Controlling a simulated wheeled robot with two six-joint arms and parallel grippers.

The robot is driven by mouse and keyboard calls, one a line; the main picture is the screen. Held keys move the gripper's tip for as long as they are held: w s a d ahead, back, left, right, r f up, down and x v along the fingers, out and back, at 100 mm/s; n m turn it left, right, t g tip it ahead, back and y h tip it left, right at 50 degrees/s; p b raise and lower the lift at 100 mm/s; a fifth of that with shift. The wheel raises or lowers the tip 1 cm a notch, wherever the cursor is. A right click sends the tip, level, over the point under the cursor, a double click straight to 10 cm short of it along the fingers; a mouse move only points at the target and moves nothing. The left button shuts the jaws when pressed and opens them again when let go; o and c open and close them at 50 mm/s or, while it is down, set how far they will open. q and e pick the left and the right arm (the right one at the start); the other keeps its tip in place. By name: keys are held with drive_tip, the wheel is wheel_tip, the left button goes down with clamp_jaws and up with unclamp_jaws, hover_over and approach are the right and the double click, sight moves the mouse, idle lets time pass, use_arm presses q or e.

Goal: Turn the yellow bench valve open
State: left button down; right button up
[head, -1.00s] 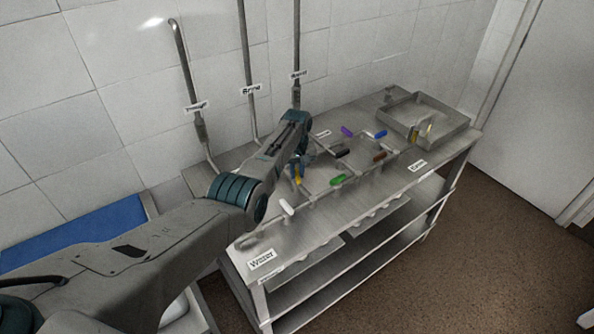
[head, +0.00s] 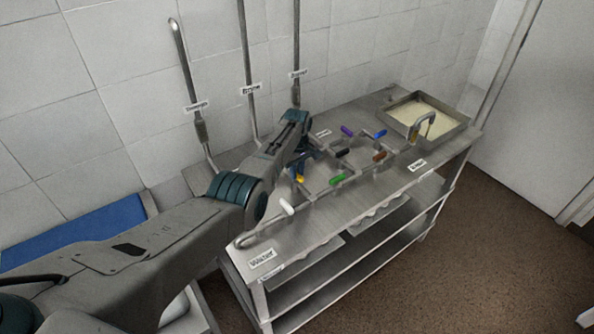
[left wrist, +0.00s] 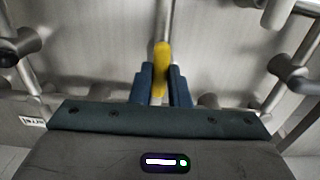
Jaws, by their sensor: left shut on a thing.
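The yellow valve handle (left wrist: 161,60) shows between the two fingers of my left gripper (left wrist: 161,88) in the left wrist view. The fingers are shut on it. In the head view only a small part of the yellow handle (head: 299,178) shows below my left gripper (head: 302,167), and my arm hides the rest. A metal pipe runs up from the handle in the left wrist view. My right gripper is not in view.
Other valve handles stand close by on the bench pipes: white (head: 287,207), green (head: 338,179), black (head: 342,153), brown (head: 379,156), purple (head: 347,131) and blue (head: 380,134). A metal tray (head: 464,124) at the right end holds a pale liquid under a spout (head: 425,120).

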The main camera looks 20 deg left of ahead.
use_arm(q)
drive_tip(key=c, duration=1.4)
unclamp_jaws()
drive_tip(key=shift+c, duration=0.2)
drive_tip(key=shift+o, duration=0.3)
drive_tip(key=shift+f, duration=0.1)
wheel_tip(320, 180, up, 11)
drive_tip(key=b, duration=0.2)
drive_tip(key=shift+f, duration=0.15)
